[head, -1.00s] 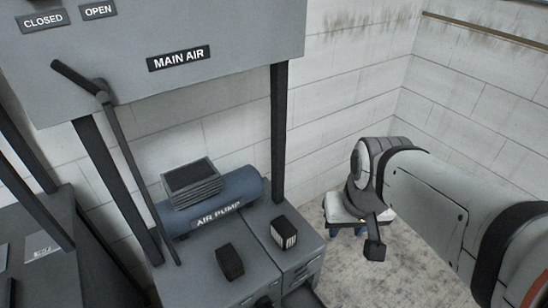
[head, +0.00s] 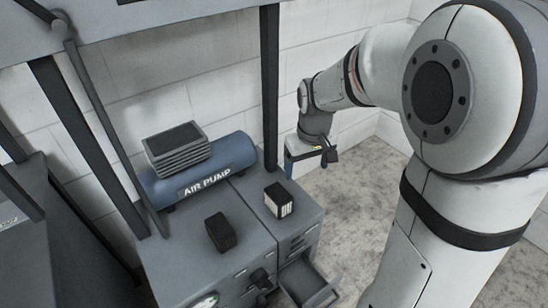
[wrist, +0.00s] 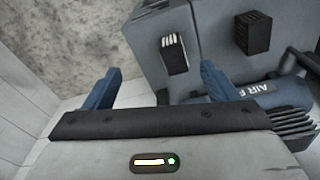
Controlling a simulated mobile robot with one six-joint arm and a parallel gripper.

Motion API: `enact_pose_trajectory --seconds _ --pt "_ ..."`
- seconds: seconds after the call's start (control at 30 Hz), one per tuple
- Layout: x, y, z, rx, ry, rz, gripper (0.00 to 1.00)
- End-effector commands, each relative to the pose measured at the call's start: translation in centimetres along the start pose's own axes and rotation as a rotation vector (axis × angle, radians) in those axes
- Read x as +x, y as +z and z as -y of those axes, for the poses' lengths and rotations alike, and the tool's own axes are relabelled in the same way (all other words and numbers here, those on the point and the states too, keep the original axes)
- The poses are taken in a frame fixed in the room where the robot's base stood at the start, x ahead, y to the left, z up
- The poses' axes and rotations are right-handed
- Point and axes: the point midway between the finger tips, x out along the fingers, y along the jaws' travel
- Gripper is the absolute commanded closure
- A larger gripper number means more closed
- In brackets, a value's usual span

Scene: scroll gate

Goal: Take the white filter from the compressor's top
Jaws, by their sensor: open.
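The white filter, a small dark block with a white striped face (head: 279,201), stands on the grey cabinet top, in front of and to the right of the blue AIR PUMP compressor (head: 232,152). It also shows in the wrist view (wrist: 174,55), beyond the gap between the fingers. A dark filter-like block (head: 220,232) stands to its left; it also shows in the wrist view (wrist: 253,33). My gripper (head: 300,160) is open and empty, above and behind the white filter, right of the dark post. Its blue fingers (wrist: 160,72) are apart from both blocks.
A dark upright post (head: 270,90) rises behind the cabinet beside my gripper. A ribbed grey block (head: 178,150) sits on the compressor. A drawer (head: 306,283) stands open at the cabinet's front right. A long lever (head: 105,130) slants down at left. Bare floor (head: 365,185) lies right.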

Motion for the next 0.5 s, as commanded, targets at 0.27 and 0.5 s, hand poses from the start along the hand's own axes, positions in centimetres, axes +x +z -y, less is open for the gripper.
enact_pose_trajectory --seconds 0.27,0.5 --pt "14.8 -7.0 2.1 -0.183 -0.024 0.069 0.2" --pt "19.9 -9.1 3.1 -0.25 -0.032 0.089 0.2"
